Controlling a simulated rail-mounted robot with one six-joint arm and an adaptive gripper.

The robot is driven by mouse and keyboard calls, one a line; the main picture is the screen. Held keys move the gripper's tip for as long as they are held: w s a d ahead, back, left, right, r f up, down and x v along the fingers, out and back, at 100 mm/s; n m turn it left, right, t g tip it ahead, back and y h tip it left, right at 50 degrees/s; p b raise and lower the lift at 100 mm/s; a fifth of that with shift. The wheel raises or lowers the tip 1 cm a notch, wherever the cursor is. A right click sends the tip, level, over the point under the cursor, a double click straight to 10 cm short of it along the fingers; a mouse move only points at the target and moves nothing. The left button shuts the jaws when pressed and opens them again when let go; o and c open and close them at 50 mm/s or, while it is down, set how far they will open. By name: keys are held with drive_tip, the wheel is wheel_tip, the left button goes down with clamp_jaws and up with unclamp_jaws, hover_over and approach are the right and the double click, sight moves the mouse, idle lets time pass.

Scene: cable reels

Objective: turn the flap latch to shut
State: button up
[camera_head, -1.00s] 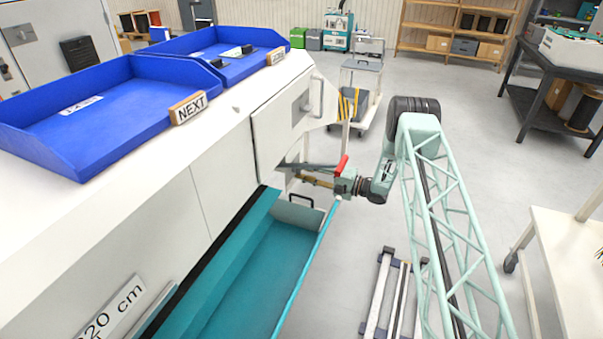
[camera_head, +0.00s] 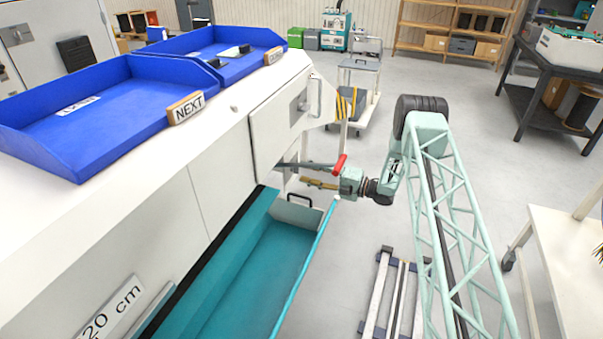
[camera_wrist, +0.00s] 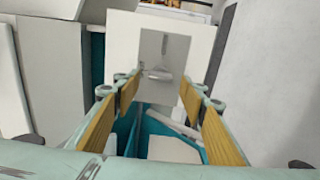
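In the wrist view a grey plate (camera_wrist: 178,52) on a white panel carries a light grey latch lever (camera_wrist: 160,73), seen between my fingers. My gripper (camera_head: 304,181) points left towards the cabinet, low beside the flap. Its two tan-padded fingers (camera_wrist: 159,87) are spread apart in the wrist view, with nothing between them. I see no contact with the latch.
A red-handled grey lever (camera_head: 340,163) shows just above my gripper. A teal trough (camera_head: 262,275) runs along the cabinet below. Blue trays (camera_head: 95,115) stand on the cabinet top. A trolley (camera_head: 352,100) stands behind; floor to the right is partly clear.

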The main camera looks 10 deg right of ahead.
drive_tip(key=v, duration=0.8)
drive_tip(key=shift+s+d, duration=0.3)
drive_tip(key=shift+w+r, duration=0.1)
